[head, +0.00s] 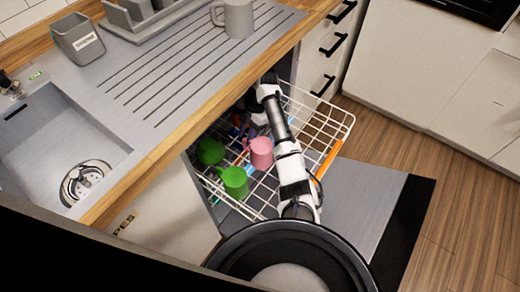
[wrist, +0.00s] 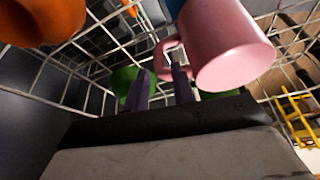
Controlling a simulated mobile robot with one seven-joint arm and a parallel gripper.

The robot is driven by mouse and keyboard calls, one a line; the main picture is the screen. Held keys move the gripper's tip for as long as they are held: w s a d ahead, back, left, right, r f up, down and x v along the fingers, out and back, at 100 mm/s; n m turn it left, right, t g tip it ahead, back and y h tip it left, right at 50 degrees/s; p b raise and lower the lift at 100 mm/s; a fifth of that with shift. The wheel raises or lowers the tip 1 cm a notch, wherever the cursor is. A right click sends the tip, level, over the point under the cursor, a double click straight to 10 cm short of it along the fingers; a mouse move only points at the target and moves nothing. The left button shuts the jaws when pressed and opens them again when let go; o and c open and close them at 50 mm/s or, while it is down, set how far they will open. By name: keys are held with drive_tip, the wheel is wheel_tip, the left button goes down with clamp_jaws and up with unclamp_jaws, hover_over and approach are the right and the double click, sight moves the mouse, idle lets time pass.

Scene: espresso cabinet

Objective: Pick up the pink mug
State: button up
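The pink mug (head: 262,153) is in the white wire rack (head: 338,118) pulled out below the counter. In the wrist view the pink mug (wrist: 232,48) is large and close at upper right, its handle facing left. My gripper (wrist: 161,88) is open, its two dark fingers apart. The right fingertip overlaps the handle in the picture, and the left one is just left of it. I cannot tell whether they touch. In the head view my arm reaches over the rack, and the gripper end is mostly hidden near the counter edge.
Green mugs (head: 235,181) (head: 210,151) sit beside the pink mug in the rack. An orange item (wrist: 42,20) is at upper left in the wrist view. The counter edge (head: 190,128) overhangs the rack's back. A sink (head: 60,140) and grey mug (head: 236,18) are above.

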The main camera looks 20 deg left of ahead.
drive_tip(key=shift+x, duration=1.65)
clamp_jaws()
